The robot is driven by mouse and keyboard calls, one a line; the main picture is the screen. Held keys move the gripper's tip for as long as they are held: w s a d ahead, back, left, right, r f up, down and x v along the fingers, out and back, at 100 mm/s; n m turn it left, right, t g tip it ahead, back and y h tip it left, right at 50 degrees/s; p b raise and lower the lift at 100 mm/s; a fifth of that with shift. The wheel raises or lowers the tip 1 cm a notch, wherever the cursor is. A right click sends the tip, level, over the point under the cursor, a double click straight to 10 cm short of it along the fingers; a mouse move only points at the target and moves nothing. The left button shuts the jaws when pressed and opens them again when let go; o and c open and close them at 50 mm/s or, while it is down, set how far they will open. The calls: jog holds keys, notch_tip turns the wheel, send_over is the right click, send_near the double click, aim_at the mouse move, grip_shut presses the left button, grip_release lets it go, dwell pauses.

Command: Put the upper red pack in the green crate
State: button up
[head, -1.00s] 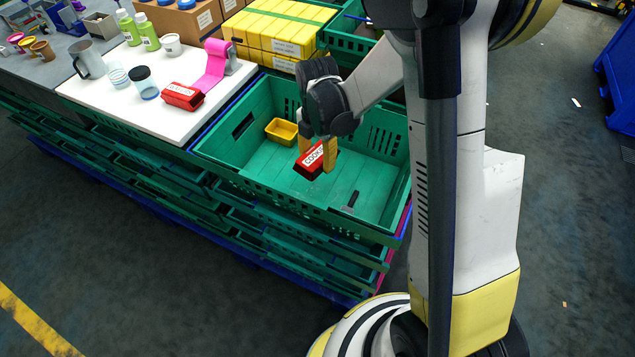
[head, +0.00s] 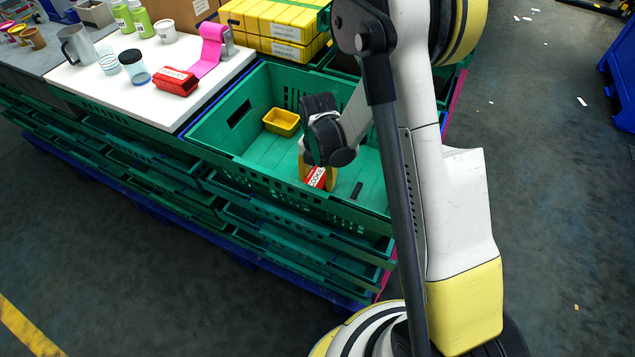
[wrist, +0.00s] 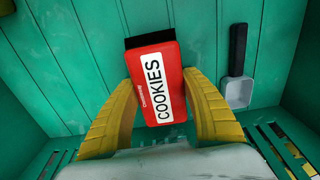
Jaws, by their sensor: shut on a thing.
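A red pack labelled COOKIES (wrist: 158,88) is held between the two yellow fingers of my gripper (wrist: 162,108). In the head view the pack (head: 316,177) is partly hidden by my gripper (head: 318,172), low inside the green crate (head: 225,168). The gap between the pack and the crate floor cannot be told. A second red pack (head: 176,82) lies on the white board, partly beside a pink strip.
Inside the crate are a yellow tub (head: 282,122) and a dark-handled scoop (wrist: 237,65). On the white board (head: 120,95) stand a metal mug (head: 78,46), jars and green bottles. Yellow boxes (head: 275,25) are behind the crate.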

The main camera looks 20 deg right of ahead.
jog(key=shift+r, duration=0.1)
jog(key=o, duration=1.3)
notch_tip(320, 180, up, 12)
jog(key=p, duration=0.5)
notch_tip(320, 180, up, 14)
jog(key=m+t, duration=0.3)
jog(key=m, duration=0.9)
send_over(318, 176)
jog(key=s, duration=0.7)
jog(key=s+r+m+t, duration=0.4)
jog(key=s+m, duration=0.6)
jog(key=m, duration=0.5)
jog(key=shift+r, duration=0.85)
